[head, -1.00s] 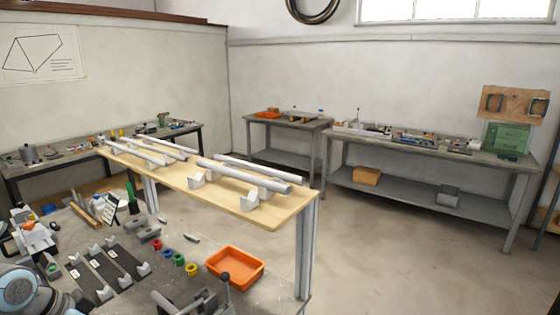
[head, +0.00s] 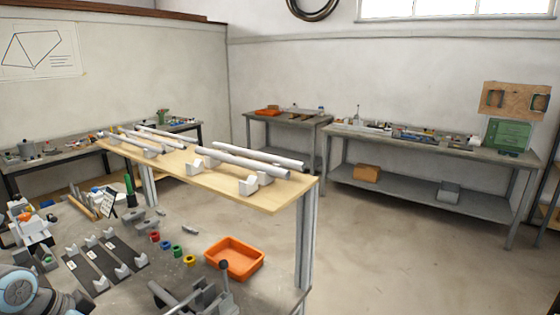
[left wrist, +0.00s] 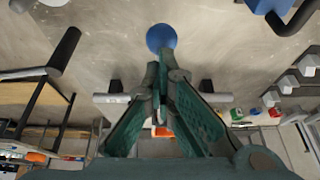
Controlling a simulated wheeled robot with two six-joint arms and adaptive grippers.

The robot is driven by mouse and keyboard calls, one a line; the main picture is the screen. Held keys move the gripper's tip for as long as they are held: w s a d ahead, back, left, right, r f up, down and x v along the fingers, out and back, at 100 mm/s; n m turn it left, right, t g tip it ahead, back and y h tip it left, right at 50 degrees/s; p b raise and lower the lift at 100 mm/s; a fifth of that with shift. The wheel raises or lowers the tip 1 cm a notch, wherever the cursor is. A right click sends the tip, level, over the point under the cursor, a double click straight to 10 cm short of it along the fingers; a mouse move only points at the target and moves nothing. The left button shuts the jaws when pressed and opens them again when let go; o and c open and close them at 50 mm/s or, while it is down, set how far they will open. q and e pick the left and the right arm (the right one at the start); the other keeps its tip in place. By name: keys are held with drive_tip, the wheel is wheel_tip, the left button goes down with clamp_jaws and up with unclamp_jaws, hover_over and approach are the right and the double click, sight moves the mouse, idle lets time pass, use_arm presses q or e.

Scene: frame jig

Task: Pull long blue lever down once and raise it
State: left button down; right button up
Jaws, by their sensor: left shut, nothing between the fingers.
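A round blue knob (left wrist: 161,37) shows at the top middle of the left wrist view, just beyond my left fingertips. Its shaft is not visible, so I cannot tell whether it belongs to the long lever. My left gripper (left wrist: 162,75) is shut and empty, its green fingers together below the knob; I cannot tell whether they touch it. In the head view a lever with a dark knob (head: 224,265) stands at the front edge of the near bench; its blue colour does not show. My left gripper is outside the head view, and my right gripper is in neither view.
An orange tray (head: 234,258) sits on the near bench, beside several coloured rings. Behind it a wooden-topped table (head: 222,190) carries white tubes on blocks. Dark and blue parts (left wrist: 285,12) crowd the top right of the left wrist view. Open floor (head: 400,250) lies to the right.

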use_arm(q)
drive_tip(key=shift+s+f+b, duration=0.1)
drive_tip(key=shift+f+b, duration=0.75)
drive_tip(key=shift+b, duration=0.1)
idle(0.7)
idle(0.4)
wheel_tip(320, 180, up, 14)
drive_tip(key=p, duration=1.2)
drive_tip(key=shift+w, duration=0.2)
